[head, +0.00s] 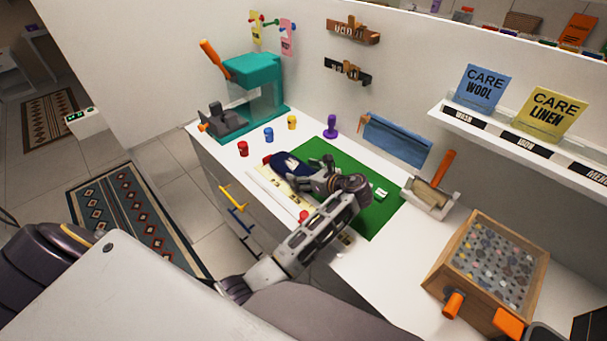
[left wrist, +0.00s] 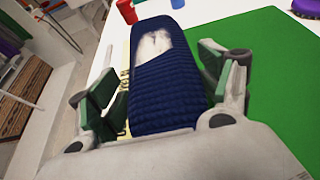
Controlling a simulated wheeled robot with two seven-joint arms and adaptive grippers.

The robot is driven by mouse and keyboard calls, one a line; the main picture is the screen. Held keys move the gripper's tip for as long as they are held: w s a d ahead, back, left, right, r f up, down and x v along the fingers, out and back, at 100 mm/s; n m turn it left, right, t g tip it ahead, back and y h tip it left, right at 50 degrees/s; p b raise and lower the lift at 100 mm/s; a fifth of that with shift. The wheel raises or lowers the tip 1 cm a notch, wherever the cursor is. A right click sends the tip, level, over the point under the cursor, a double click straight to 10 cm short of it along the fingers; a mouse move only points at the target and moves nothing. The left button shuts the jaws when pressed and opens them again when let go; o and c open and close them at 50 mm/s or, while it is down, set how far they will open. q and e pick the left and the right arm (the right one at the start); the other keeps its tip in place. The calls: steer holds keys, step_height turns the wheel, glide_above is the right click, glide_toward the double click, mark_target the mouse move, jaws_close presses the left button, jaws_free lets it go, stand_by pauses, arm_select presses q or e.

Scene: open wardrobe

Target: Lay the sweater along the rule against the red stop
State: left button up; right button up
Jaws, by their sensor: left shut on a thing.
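The sweater (head: 289,163) is a dark navy folded knit with a pale patch, which shows clearly in the left wrist view (left wrist: 165,85). My left gripper (head: 317,181) is shut on it, with one finger on each long side in the left wrist view (left wrist: 160,88). A pale yellow rule (head: 269,174) with dark marks runs beside and partly under the sweater. My right gripper is not in view.
A green mat (head: 372,215) covers the middle of the white counter. Red (head: 243,149), blue (head: 269,134) and yellow (head: 292,122) pots stand left of it, near a teal press (head: 257,75). A brush tray (head: 430,198) and wooden box (head: 487,262) stand to the right.

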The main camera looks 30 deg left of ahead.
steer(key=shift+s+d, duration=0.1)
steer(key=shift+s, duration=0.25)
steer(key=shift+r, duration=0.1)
arm_select(q)
steer(key=o, duration=1.1)
steer(key=shift+f, duration=0.1)
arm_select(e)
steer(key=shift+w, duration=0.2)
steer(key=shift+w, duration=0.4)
